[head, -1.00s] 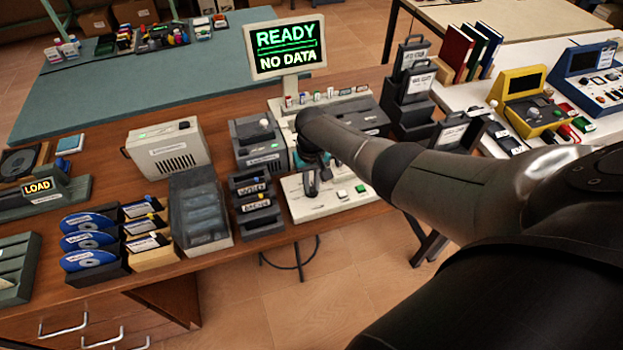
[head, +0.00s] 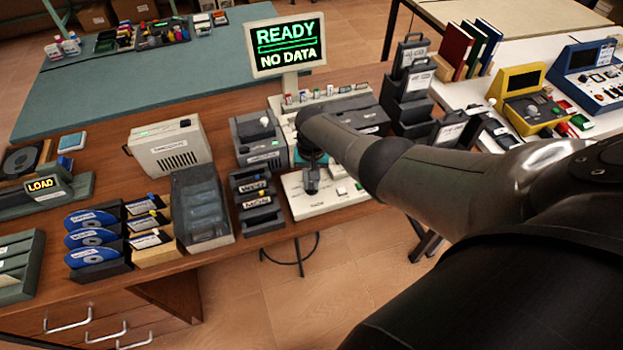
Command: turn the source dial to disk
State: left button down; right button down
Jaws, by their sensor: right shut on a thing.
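The cream console (head: 330,204) stands on the wooden desk, with a raised screen (head: 287,46) reading "READY" and "NO DATA". My right arm reaches in from the right across the console. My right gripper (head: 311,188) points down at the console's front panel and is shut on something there. That spot fits the source dial, but the dial itself is hidden by the gripper and arm, so its setting cannot be read. Light and green buttons show on the panel right of the gripper. My left gripper is not in view.
Left of the console are a dark slotted rack (head: 256,205), a grey box with a knob (head: 259,138), a clear-lidded case (head: 202,207) and a cream drive box (head: 168,146). Blue-labelled disks (head: 92,238) sit in holders. Dark cartridge holders (head: 405,100) stand to the right.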

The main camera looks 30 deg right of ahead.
aim_at(312, 184)
jog(key=c, duration=0.8)
grip_release()
jog(key=shift+r, duration=0.1)
notch_tip(312, 184, up, 6)
jog(key=p, duration=0.4)
jog(key=shift+r+p, duration=1.2)
jog(key=shift+r, duration=3.35)
